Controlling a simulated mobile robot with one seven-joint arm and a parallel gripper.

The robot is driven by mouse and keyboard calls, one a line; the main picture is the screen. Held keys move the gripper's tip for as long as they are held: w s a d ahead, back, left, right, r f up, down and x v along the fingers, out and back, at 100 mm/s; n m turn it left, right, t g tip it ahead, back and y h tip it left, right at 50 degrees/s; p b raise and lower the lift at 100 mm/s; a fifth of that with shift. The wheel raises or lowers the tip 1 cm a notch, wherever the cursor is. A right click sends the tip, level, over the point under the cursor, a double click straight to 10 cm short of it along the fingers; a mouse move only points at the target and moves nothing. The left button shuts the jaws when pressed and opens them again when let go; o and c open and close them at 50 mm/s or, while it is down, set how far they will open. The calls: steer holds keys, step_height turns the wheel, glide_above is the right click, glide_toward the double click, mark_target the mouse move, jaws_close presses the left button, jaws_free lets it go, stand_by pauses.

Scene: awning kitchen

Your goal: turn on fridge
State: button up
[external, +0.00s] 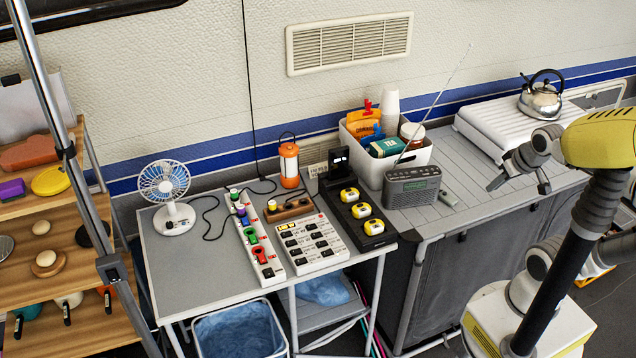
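No fridge can be made out for certain. A white switch panel (312,243) with several black rocker switches lies on the grey left table; its labels are too small to read. Left of it is a white power strip (257,238) with colored plugs. Right of it is a black charger tray (357,216) holding yellow-and-white units. My gripper (518,184) is at the right, above the slatted table, well apart from the panel. Its fingers look spread, with nothing between them.
A white fan (166,195), an orange lantern (289,166) and a grey radio (411,187) stand around the panel. A white bin (383,172) of supplies and a kettle (541,97) are farther back. A blue-lined basket (240,331) sits below the table's front. The grey table's front left is bare.

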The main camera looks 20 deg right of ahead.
mark_target(294, 240)
steer(key=w+a+n, duration=0.1)
steer(key=w, duration=0.1)
steer(key=w+a+n, duration=0.1)
steer(key=w+a, duration=0.1)
steer(key=w, duration=0.1)
steer(key=w+a+n+b, duration=0.1)
steer(key=w+a, duration=0.1)
steer(key=shift+w+a+n+g+y, duration=0.1)
steer(key=shift+w+n+g+y, duration=0.2)
jaws_close()
steer(key=w+a+f+n+g+y+b, duration=0.1)
steer(key=w+a+f+n+y, duration=0.2)
steer(key=w+a, duration=0.4)
steer(key=w+a+f+n+g+y+b, duration=0.2)
steer(key=w+a+f+n, duration=0.4)
steer(key=a, duration=0.7)
steer(key=w+a+f+n+g+y+b, duration=0.2)
steer(key=w+a+f+n+y, duration=0.2)
steer(key=w+a, duration=0.4)
steer(key=shift+w+a+f+n+y, duration=0.2)
steer(key=shift+a+f+n+y, duration=0.3)
steer(key=shift+a+f, duration=0.9)
steer(key=shift+a+r, duration=0.2)
